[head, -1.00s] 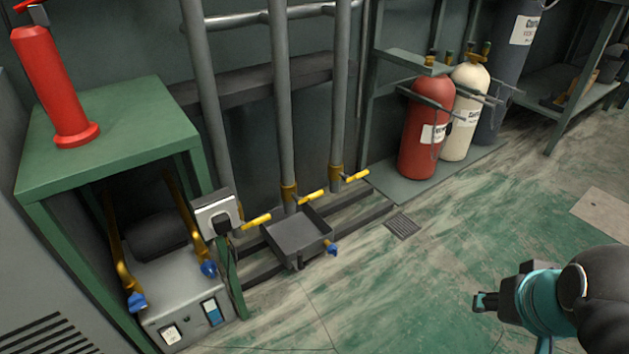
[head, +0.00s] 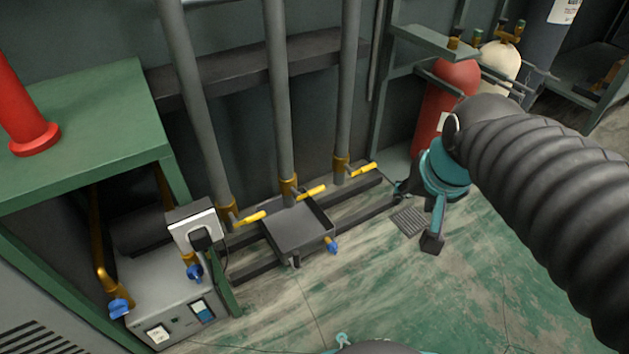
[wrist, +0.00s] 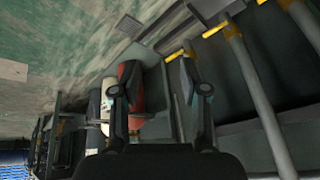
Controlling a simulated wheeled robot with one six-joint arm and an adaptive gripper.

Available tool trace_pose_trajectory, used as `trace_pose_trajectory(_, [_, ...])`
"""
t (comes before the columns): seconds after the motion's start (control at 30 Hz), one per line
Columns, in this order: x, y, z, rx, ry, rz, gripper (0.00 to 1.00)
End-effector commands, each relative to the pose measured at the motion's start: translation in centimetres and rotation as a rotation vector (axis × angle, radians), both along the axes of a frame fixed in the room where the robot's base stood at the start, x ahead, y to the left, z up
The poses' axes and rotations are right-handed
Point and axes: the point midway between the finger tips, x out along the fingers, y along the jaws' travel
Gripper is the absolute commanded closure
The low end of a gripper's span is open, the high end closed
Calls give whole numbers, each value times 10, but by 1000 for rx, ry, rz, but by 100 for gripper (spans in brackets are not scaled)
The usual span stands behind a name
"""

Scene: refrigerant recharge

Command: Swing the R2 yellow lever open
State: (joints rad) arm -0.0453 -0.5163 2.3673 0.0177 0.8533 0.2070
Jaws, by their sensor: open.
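Three yellow levers sit at the feet of three grey pipes in the head view: a left lever (head: 249,217), a middle lever (head: 311,192) and a right lever (head: 364,170). No R2 label is readable, so I cannot tell which one it names. All three stick out from their pipes toward the lower right or upper right. My gripper (head: 416,216) is open and empty, to the right of the right lever and apart from it. In the wrist view, the open fingers (wrist: 154,82) show with yellow levers (wrist: 180,53) beyond and to the upper right.
A dark tray (head: 298,233) with a blue valve (head: 333,245) stands before the pipes. Red (head: 458,76) and cream (head: 499,62) cylinders stand behind my arm. A grey machine (head: 170,290) sits under the green table (head: 90,118) at left. Floor before the tray is clear.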

Motion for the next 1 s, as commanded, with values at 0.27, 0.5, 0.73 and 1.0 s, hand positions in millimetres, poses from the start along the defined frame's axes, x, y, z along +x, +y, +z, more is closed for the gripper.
trace_pose_trajectory(0.27, [90, 34, 1, 111, 89, -171, 56])
trace_pose_trajectory(0.5, [163, 67, -24, 190, 160, -340, 56])
trace_pose_trajectory(0.73, [223, 103, -70, 250, 232, -509, 56])
trace_pose_trajectory(1.0, [269, 141, -134, 294, 295, -683, 56])
